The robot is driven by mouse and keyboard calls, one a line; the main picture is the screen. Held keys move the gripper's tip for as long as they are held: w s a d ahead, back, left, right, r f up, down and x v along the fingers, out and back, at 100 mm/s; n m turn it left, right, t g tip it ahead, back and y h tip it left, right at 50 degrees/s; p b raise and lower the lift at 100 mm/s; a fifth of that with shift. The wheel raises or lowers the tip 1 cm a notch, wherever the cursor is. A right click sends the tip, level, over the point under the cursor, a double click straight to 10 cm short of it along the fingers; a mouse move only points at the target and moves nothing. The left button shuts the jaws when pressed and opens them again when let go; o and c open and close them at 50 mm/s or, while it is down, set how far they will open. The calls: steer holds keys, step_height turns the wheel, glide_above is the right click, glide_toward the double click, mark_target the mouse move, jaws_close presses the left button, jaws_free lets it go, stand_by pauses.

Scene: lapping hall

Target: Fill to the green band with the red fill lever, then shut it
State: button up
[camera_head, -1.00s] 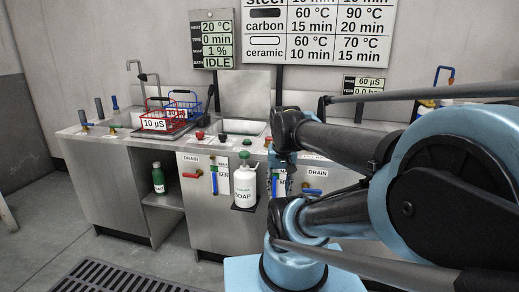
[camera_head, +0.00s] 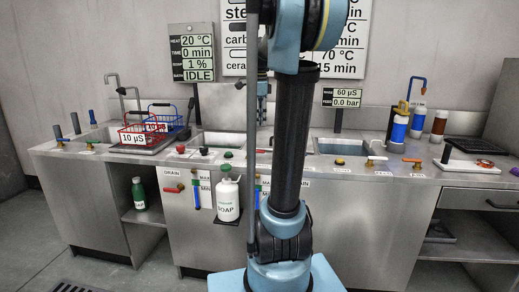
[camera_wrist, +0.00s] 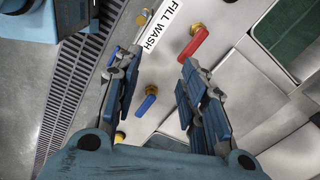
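In the wrist view a red lever (camera_wrist: 193,45) on a brass fitting lies beside a "FILL WASH" label (camera_wrist: 162,25). My gripper (camera_wrist: 160,62) is open and empty. Its right fingertip appears close to the lever's free end; I cannot tell whether they touch. A second tube (camera_head: 258,190) is partly hidden by my arm.
A white soap bottle (camera_head: 228,196) stands on a bracket between the tubes. A red drain lever (camera_head: 173,190) is on the cabinet front. Red and blue wire baskets (camera_head: 133,135) (camera_head: 165,117) stand at the left sink. The display (camera_head: 191,52) reads IDLE.

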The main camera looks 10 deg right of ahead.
mark_target(256, 151)
steer(key=w+d+r+m, duration=0.2)
steer(key=w+m, duration=0.2)
steer(key=w, duration=0.3)
step_height(256, 151, down, 17)
steer(key=shift+s+d+f, duration=0.1)
stand_by(0.4)
jaws_close()
